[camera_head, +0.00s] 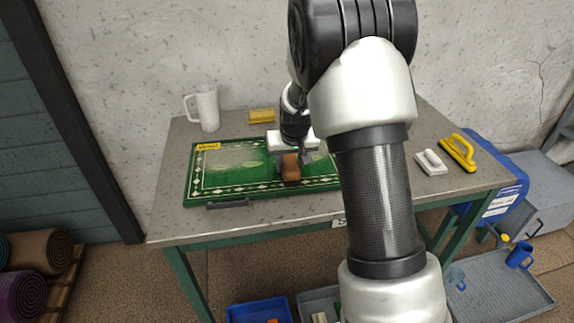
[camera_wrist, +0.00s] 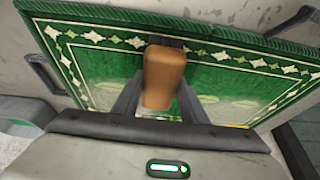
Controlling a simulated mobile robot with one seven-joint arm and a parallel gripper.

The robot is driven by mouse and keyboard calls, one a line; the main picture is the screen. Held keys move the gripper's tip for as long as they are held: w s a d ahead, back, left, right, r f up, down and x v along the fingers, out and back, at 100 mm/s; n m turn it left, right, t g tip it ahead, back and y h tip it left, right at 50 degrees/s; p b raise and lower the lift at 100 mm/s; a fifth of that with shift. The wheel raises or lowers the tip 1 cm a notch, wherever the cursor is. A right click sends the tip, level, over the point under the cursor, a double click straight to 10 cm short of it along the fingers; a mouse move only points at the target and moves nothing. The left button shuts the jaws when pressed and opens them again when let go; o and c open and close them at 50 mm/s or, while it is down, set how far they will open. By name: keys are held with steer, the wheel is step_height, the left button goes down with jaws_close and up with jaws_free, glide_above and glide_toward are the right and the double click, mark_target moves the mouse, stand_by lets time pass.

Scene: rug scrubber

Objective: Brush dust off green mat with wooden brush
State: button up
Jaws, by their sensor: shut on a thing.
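The green mat (camera_head: 207,181) with a white patterned border lies on the table. A pale dusty patch (camera_head: 235,158) shows on its left half. The wooden brush (camera_head: 290,167) is held upright by my gripper (camera_head: 290,154) over the middle of the mat, near its front border. In the wrist view, the brush's brown wooden handle (camera_wrist: 164,75) sits between my two fingers (camera_wrist: 158,98), with the mat (camera_wrist: 215,75) behind it. My gripper is shut on the brush. I cannot tell whether the bristles touch the mat. My arm hides the mat's right end.
A white mug (camera_head: 207,108) and a yellow sponge-like block (camera_head: 262,116) stand behind the mat on the grey table (camera_head: 185,225). A dark bar (camera_head: 230,204) lies at the mat's front edge. White (camera_head: 431,162) and yellow (camera_head: 458,152) handled brushes lie at the right.

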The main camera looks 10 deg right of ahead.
steer(key=shift+s+d+f+b, duration=0.1)
steer(key=shift+d+b, duration=0.35)
steer(key=shift+d, duration=1.2)
steer(key=shift+s+d+f+b, duration=0.1)
steer(key=shift+d+b, duration=0.35)
steer(key=shift+d, duration=1.2)
steer(key=shift+d+r+b, duration=0.2)
steer(key=shift+d+b, duration=0.3)
steer(key=shift+d, duration=1.95)
steer(key=shift+s+d+f+b, duration=0.15)
steer(key=shift+d+b, duration=0.1)
steer(key=shift+d, duration=0.8)
steer(key=shift+s+d+f+b, duration=0.1)
steer(key=shift+d+b, duration=0.15)
steer(key=shift+d, duration=0.75)
steer(key=shift+w+r+p, duration=0.1)
steer(key=shift+r+p, duration=1.35)
steer(key=shift+r, duration=0.9)
